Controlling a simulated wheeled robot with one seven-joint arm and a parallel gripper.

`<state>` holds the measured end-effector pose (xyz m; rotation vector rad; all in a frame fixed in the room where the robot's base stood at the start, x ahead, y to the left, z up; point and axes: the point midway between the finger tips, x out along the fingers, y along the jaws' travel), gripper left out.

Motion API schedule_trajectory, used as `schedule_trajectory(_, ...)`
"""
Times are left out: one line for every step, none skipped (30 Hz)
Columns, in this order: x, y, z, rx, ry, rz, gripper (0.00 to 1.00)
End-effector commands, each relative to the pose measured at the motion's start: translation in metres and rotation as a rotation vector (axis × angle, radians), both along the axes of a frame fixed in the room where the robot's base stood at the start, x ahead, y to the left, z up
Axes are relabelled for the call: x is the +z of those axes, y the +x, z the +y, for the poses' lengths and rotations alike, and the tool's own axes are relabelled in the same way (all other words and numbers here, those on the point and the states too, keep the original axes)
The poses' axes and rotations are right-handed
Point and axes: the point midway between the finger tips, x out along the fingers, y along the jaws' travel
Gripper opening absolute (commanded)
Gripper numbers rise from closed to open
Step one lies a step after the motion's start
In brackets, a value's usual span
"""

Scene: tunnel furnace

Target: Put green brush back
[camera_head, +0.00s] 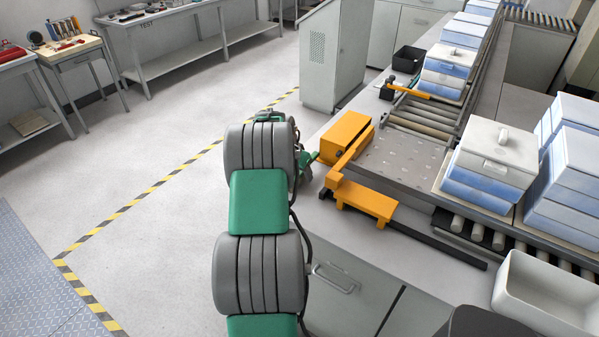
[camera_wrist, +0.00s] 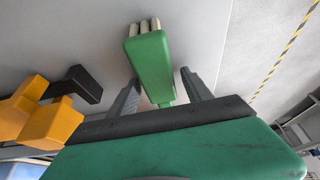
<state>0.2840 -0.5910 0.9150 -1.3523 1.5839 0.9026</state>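The green brush (camera_wrist: 150,60) is in the wrist view, its pale bristles pointing to the top of the picture. My gripper (camera_wrist: 160,82) has its two dark fingers apart, one on each side of the brush's narrow green end. A gap shows between the brush and each finger, so it looks open around the brush without gripping it. In the head view, a small green part of the brush (camera_head: 312,156) shows just right of my arm, on or near the grey worktop. My arm hides most of the gripper there.
An orange box (camera_head: 346,138) and an orange bracket (camera_head: 366,203) stand close on the right, beside the conveyor (camera_head: 400,155). White and blue boxes (camera_head: 495,160) stand further right. A black open bin (camera_head: 409,59) is at the back. The floor on the left is clear.

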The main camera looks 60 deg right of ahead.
Motion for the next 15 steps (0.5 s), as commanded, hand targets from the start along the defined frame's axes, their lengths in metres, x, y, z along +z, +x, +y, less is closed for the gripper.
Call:
schedule_trajectory(0.000, 0.000, 0.000, 0.000, 0.000, 0.000, 0.58)
schedule_trajectory(0.000, 0.000, 0.000, 0.000, 0.000, 0.000, 0.58)
schedule_trajectory(0.000, 0.000, 0.000, 0.000, 0.000, 0.000, 0.58)
schedule_trajectory(0.000, 0.000, 0.000, 0.000, 0.000, 0.000, 0.58)
schedule_trajectory(0.000, 0.000, 0.000, 0.000, 0.000, 0.000, 0.58)
schedule_trajectory(0.001, 0.000, 0.000, 0.000, 0.000, 0.000, 0.58)
schedule_trajectory(0.003, 0.000, 0.000, 0.000, 0.000, 0.000, 0.58)
schedule_trajectory(0.006, 0.000, 0.000, 0.000, 0.000, 0.000, 0.58)
schedule_trajectory(0.008, 0.001, 0.001, 0.000, -0.002, -0.001, 0.58)
schedule_trajectory(0.011, 0.001, 0.002, 0.001, -0.003, -0.001, 0.58)
schedule_trajectory(0.016, 0.002, 0.004, 0.000, -0.005, -0.002, 0.58)
schedule_trajectory(0.024, 0.002, 0.007, 0.000, -0.005, -0.002, 0.58)
schedule_trajectory(0.030, 0.002, 0.010, 0.000, -0.004, -0.002, 0.58)
schedule_trajectory(0.038, 0.003, 0.013, 0.001, -0.007, -0.003, 0.58)
schedule_trajectory(0.047, 0.004, 0.017, 0.001, -0.006, -0.003, 0.58)
